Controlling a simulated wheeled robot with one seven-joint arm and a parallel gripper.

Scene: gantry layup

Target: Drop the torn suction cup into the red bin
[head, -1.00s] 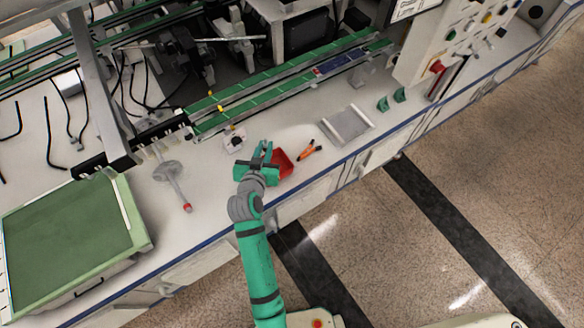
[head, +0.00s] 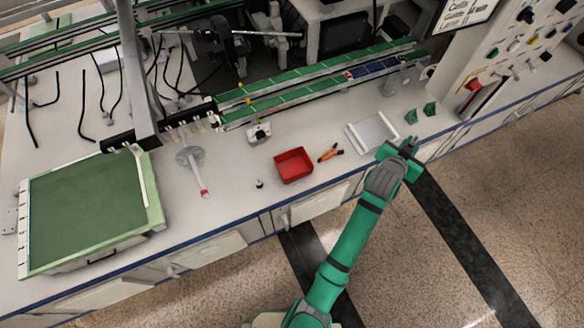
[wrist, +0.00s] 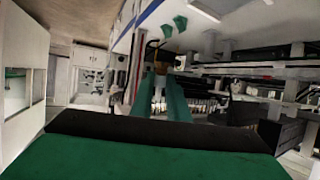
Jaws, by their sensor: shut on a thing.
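My gripper (head: 402,148) is at the bench's front edge, right of the red bin and near the silver tray. In the wrist view its green fingers (wrist: 157,88) are shut on a small amber-brown piece at their tips, which looks like the suction cup (wrist: 160,58). It is too small to show a tear, and I cannot make it out in the head view. The red bin (head: 293,165) stands open on the bench, well left of my gripper, and looks empty.
Orange-handled pliers (head: 331,153) lie right of the bin. A small dark item (head: 259,184) stands to its left. A silver tray (head: 372,132) and green blocks (head: 430,109) are near my gripper. Green conveyor rails (head: 290,95) run behind. A grey tool with a red tip (head: 195,170) lies farther left.

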